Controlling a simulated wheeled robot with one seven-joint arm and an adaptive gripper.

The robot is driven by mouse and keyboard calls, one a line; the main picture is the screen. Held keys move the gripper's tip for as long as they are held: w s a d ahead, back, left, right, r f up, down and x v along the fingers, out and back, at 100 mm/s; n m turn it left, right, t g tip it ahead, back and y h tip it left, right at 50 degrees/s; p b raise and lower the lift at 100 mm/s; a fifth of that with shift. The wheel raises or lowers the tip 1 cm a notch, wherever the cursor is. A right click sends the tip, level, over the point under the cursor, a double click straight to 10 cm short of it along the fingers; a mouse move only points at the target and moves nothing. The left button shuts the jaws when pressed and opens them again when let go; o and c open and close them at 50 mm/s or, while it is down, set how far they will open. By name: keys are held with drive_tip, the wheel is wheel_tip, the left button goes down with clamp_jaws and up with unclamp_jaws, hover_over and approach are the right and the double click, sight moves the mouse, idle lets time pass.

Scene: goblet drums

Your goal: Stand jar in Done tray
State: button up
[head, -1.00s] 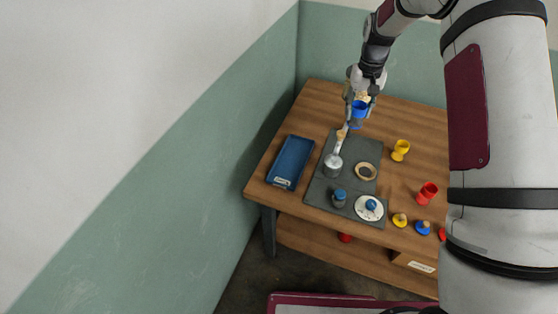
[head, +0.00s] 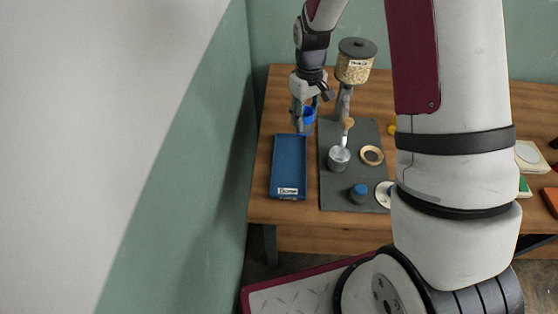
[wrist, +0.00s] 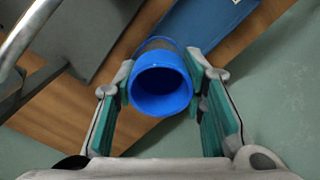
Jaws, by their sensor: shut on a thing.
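My gripper (head: 303,117) is shut on a blue goblet-shaped jar (head: 309,115), behind the back right end of the blue tray. In the wrist view the jar (wrist: 161,84) sits between the two fingers (wrist: 160,100), its round rim facing the camera and its inside dark blue with no contents visible. Part of the tray (wrist: 207,22) shows beyond the jar in the wrist view.
A grey mat (head: 338,200) right of the tray carries a metal pot (head: 339,158), a wooden ring (head: 371,155) and a small blue-capped pot (head: 359,193). A hopper of pale grains (head: 354,65) stands behind. The green wall (head: 215,170) is close on the left.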

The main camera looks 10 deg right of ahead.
drive_tip(key=s+d+f+n+b, duration=0.2)
drive_tip(key=s+f+n+b, duration=0.4)
drive_tip(key=s+n, duration=0.55)
drive_tip(key=w+a+f, duration=0.1)
drive_tip(key=w, duration=0.3)
drive_tip(key=w+a+p, duration=0.1)
drive_tip(key=w+a, duration=0.1)
drive_tip(key=w, duration=0.3)
drive_tip(key=w+a+f, duration=0.1)
drive_tip(key=w, duration=0.4)
drive_tip(key=shift+w+a+f, duration=0.1)
drive_tip(key=shift+a+f, duration=0.2)
drive_tip(key=shift+a, duration=0.1)
drive_tip(key=shift+w+a+f, duration=0.1)
drive_tip(key=shift+w+f, duration=0.1)
drive_tip(key=shift+f, duration=0.1)
drive_tip(key=shift+f+p, duration=0.4)
drive_tip(key=shift+f, duration=1.05)
drive_tip(key=shift+f, duration=0.1)
drive_tip(key=o, duration=1.3)
